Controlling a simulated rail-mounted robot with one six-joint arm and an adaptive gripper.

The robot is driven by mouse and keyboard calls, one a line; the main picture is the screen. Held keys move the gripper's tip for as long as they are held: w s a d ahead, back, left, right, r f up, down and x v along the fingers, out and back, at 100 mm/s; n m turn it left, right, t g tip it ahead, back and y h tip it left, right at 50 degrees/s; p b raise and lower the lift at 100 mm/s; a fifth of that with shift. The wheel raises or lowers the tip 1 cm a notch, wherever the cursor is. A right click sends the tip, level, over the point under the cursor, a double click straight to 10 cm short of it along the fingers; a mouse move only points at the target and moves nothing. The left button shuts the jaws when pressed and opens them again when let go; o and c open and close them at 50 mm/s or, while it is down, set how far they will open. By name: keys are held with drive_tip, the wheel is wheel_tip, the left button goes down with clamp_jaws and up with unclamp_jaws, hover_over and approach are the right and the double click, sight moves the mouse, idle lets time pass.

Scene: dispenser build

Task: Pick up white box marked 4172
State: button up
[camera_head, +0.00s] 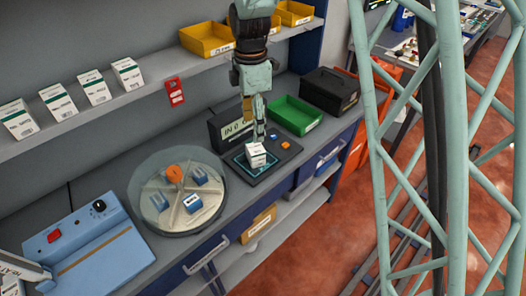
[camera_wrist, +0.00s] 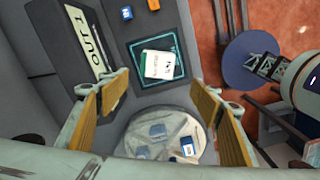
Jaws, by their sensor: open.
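A white box (camera_head: 256,152) with a dark green band stands on a dark pad (camera_head: 240,161) with a lit teal outline, on the workbench. In the wrist view the same box (camera_wrist: 158,64) lies ahead between the fingertips, turned slightly; its printed marks are too small to read surely. My gripper (camera_head: 259,132) is above the box, pointing down, and in the wrist view its two yellow-padded fingers (camera_wrist: 160,85) are spread open and empty. The gap between fingertips and box is hard to judge. Several similar white boxes (camera_head: 57,101) stand on the shelf, their numbers illegible.
A round glass-covered turntable (camera_head: 148,208) with blue and orange items stands left of the pad. A green tray (camera_head: 296,114) and black case (camera_head: 329,90) are to the right. A blue machine (camera_head: 90,250) is at front left.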

sight(255, 147)
drive_tip(key=shift+w+d+f, duration=0.1)
drive_tip(key=shift+w+f, duration=0.3)
drive_tip(key=shift+f, duration=0.2)
drive_tip(key=shift+f, duration=0.1)
wheel_tip(255, 147, down, 7)
drive_tip(key=shift+f, duration=0.7)
drive_tip(key=shift+f, duration=0.1)
drive_tip(key=shift+w+d+f, duration=0.1)
drive_tip(key=shift+d+f, duration=0.05)
drive_tip(key=shift+f, duration=2.35)
drive_tip(key=shift+c, duration=0.5)
